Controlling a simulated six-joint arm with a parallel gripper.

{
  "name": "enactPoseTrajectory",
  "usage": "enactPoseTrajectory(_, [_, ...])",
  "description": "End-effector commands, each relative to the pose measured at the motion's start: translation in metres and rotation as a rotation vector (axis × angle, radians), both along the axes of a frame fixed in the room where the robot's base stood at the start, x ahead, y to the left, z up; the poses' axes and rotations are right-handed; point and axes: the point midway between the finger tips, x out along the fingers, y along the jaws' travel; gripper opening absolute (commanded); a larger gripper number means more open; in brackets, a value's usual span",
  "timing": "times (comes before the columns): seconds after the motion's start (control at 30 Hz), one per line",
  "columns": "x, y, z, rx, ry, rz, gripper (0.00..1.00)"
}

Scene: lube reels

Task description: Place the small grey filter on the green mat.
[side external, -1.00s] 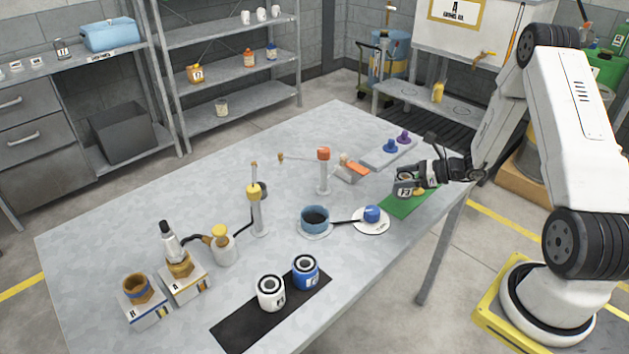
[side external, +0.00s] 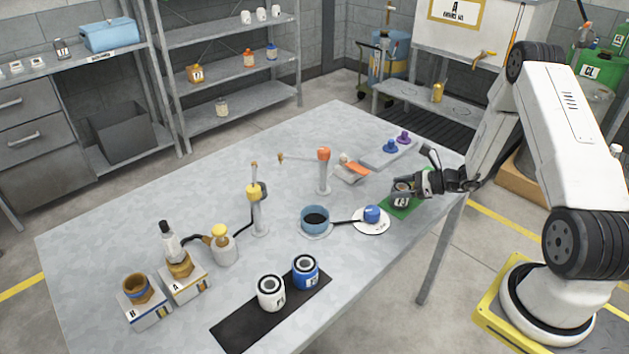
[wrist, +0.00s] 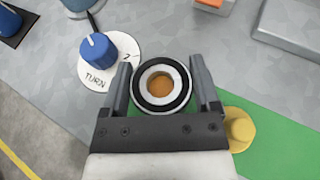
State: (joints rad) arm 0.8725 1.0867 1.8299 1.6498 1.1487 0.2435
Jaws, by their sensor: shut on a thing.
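The small grey filter (side external: 401,196) is upright between the fingers of my gripper (side external: 403,188), over the green mat (side external: 402,213) at the table's right edge. The wrist view shows its round top, a black ring with an orange-brown centre (wrist: 162,84), with one finger of my gripper (wrist: 162,85) on each side. My gripper is shut on it. I cannot tell whether its base touches the mat. The mat also shows at the lower right of the wrist view (wrist: 285,145), partly hidden by my gripper.
A yellow rounded object (wrist: 238,127) stands close beside my right finger. A blue knob on a white TURN disc (side external: 372,214) is left of the mat. A grey plate with blue and purple knobs (side external: 376,157) lies behind. White and blue canisters (side external: 271,292) stand on a black mat.

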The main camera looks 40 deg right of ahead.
Motion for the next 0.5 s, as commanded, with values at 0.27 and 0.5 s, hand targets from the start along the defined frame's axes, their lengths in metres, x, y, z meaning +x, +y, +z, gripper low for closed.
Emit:
enactPoseTrajectory(0.27, [0.0, 0.0, -0.0005, 0.0, 0.0, 0.0, 1.0])
enactPoseTrajectory(0.5, [-0.0001, -0.0001, 0.0034, 0.0, 0.0, 0.0, 1.0])
